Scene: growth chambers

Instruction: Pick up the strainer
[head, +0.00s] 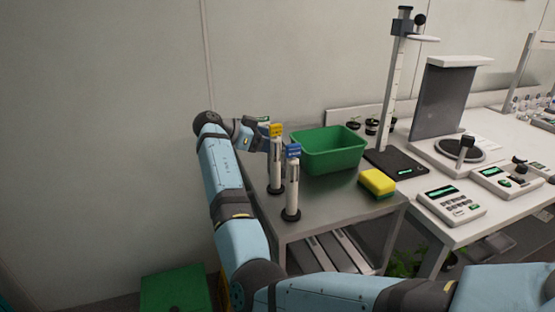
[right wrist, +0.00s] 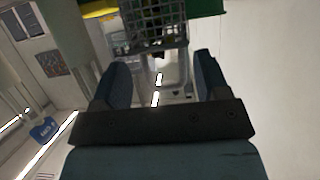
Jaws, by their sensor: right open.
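A grey grid-walled object (right wrist: 155,22), which may be the strainer, shows at the top of the right wrist view, beyond my fingertips. I cannot make out a strainer in the head view. My right gripper (right wrist: 160,68) is open, its two fingers apart with nothing clearly held between them. In the head view my right gripper (head: 262,137) is at the far left edge of the grey metal table, left of the green basin (head: 325,165) and behind the two upright pens. The arm partly hides this area. My left gripper is not in view.
Two upright pen-like tools, one yellow-topped (head: 276,165) and one blue-topped (head: 292,185), stand close to my right gripper. A yellow sponge (head: 377,183) lies at the table's right. A white bench with a keypad device (head: 452,205) and a stand (head: 392,85) is beyond.

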